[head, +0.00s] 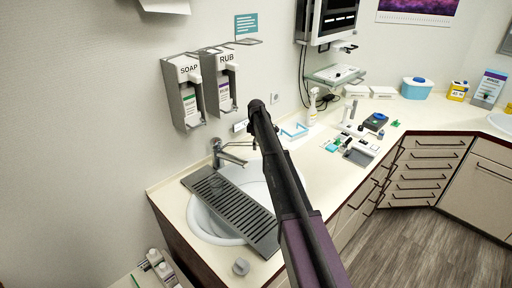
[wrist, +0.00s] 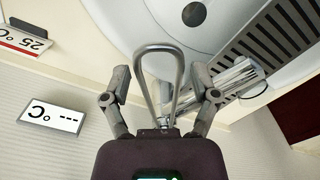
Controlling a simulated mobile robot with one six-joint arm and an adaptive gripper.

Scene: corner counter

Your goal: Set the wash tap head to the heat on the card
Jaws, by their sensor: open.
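The wash tap (head: 228,152) stands at the back of the round sink in the head view. My gripper (wrist: 162,73) is open, one finger on each side of the lever, with visible gaps on both sides. A card (wrist: 24,38) with a red band reads 25 °C, upside down. A white display (wrist: 52,115) below it reads "--- °C". In the head view my arm hides the gripper.
A dark slatted rack (head: 232,208) lies across the white sink (head: 203,222). Soap (head: 184,92) and rub (head: 218,80) dispensers hang on the wall above. A spray bottle (head: 312,106) and a blue-edged tray (head: 294,131) stand right of the tap. A grey knob-like item (head: 241,266) sits at the front edge.

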